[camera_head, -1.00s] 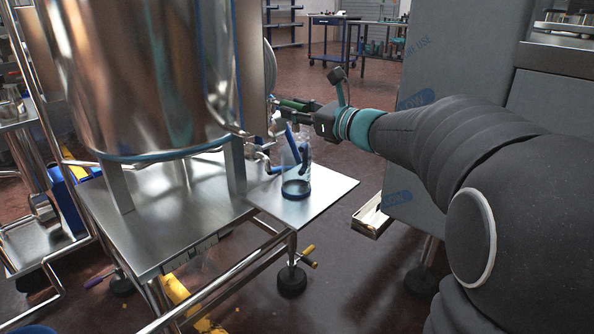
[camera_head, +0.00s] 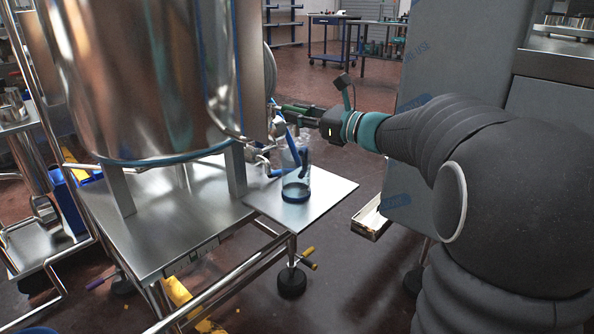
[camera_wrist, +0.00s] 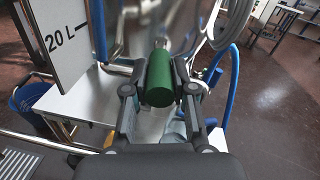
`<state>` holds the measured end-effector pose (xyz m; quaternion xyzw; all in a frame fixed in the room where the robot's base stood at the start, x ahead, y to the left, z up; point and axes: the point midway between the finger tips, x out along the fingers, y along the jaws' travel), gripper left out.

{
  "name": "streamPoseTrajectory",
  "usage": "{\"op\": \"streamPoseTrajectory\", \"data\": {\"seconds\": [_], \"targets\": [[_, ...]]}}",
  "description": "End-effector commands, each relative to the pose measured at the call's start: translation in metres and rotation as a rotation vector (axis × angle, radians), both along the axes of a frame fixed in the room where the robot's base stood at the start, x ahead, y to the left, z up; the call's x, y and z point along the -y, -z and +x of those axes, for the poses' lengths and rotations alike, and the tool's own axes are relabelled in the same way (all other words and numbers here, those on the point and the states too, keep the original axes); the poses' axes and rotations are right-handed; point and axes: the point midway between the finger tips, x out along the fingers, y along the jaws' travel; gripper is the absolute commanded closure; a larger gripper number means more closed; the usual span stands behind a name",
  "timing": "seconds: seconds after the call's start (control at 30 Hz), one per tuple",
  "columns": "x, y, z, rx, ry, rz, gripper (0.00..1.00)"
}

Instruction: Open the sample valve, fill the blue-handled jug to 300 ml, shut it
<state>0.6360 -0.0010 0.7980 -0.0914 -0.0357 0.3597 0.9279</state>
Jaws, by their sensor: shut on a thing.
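The sample valve's green handle (camera_head: 297,108) sticks out beside the large steel tank. My gripper (camera_head: 312,115) is shut on this handle. In the wrist view the green handle (camera_wrist: 159,80) is a cylinder between both fingers (camera_wrist: 160,88). The clear jug with the blue handle (camera_head: 297,177) stands upright on the steel shelf below the valve, apart from my gripper. Its base looks dark blue. I cannot make out a liquid level or a stream, and the spout area is cluttered.
The steel tank (camera_head: 140,80) stands close on the left. The steel shelf (camera_head: 325,190) has bare room right of the jug. A blue hose (camera_wrist: 235,85) runs right of the handle in the wrist view. A grey cabinet (camera_head: 450,60) stands behind my arm.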

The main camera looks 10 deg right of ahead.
Motion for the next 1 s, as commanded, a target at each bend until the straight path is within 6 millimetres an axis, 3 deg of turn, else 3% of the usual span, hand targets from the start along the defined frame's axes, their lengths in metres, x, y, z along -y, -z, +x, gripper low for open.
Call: {"op": "streamPoseTrajectory", "data": {"seconds": [0.6, 1.0], "targets": [[0.020, -0.005, 0.029, -0.003, -0.430, 0.001, 1.00], [0.022, -0.001, 0.038, -0.002, -0.571, 0.000, 1.00]]}}
